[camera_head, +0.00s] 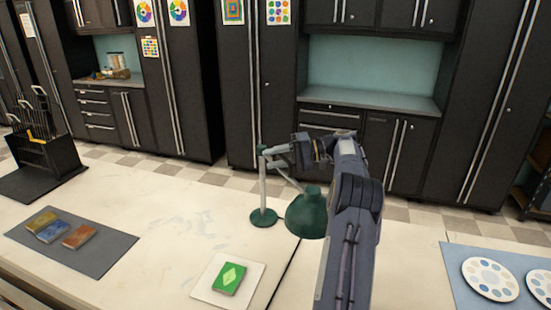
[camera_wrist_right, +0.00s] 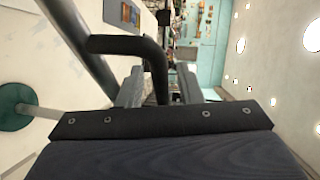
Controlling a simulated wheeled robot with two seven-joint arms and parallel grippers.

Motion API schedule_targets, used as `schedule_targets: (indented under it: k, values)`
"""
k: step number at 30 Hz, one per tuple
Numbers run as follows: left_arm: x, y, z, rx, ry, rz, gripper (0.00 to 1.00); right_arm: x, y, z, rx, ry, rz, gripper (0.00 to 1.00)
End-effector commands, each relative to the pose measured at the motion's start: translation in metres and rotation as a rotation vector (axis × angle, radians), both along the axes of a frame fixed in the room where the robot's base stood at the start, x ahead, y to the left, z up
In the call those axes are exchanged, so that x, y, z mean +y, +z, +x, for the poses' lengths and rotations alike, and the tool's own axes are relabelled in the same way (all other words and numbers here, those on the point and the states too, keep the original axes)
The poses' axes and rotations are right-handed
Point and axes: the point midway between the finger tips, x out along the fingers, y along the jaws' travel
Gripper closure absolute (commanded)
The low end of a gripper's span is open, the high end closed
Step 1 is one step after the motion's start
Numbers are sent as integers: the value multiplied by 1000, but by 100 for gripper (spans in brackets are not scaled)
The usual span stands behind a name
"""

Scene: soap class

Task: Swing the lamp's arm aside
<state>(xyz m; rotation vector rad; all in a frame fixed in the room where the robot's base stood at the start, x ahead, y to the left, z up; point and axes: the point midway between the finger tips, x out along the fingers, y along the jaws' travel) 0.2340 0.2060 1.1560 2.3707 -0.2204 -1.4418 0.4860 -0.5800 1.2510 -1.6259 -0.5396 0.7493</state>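The lamp has a round green base (camera_head: 264,217), a grey upright post (camera_head: 263,185) and a green shade (camera_head: 307,213) hanging to the right of the post. My right gripper (camera_head: 292,148) is at the top of the lamp, beside the upper arm, and my forearm covers part of that area. In the right wrist view a dark bent bar (camera_wrist_right: 155,60) passes between the fingers of my right gripper (camera_wrist_right: 160,88), which stand apart with gaps beside it. The lamp's base (camera_wrist_right: 14,106) shows there at the left. My left gripper is not in view.
A green book-like block (camera_head: 229,278) lies on a white square in front of the lamp. Several coloured blocks (camera_head: 62,230) lie on a grey mat (camera_head: 110,247) at left. Round palettes (camera_head: 490,278) lie on a blue mat at right. The white tabletop around the lamp base is clear.

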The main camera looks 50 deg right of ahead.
Motion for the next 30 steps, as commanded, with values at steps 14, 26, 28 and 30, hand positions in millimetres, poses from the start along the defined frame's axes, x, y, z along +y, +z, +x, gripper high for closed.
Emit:
schedule_targets:
  k: [14,26,28,30]
  values:
    - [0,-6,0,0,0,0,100,-35,7,-33,-1,-4,-2,67]
    - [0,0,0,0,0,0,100,-56,14,-54,0,-1,0,67]
    - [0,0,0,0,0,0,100,-56,14,-54,0,-1,0,67]
    - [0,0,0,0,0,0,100,-56,14,-54,0,-1,0,67]
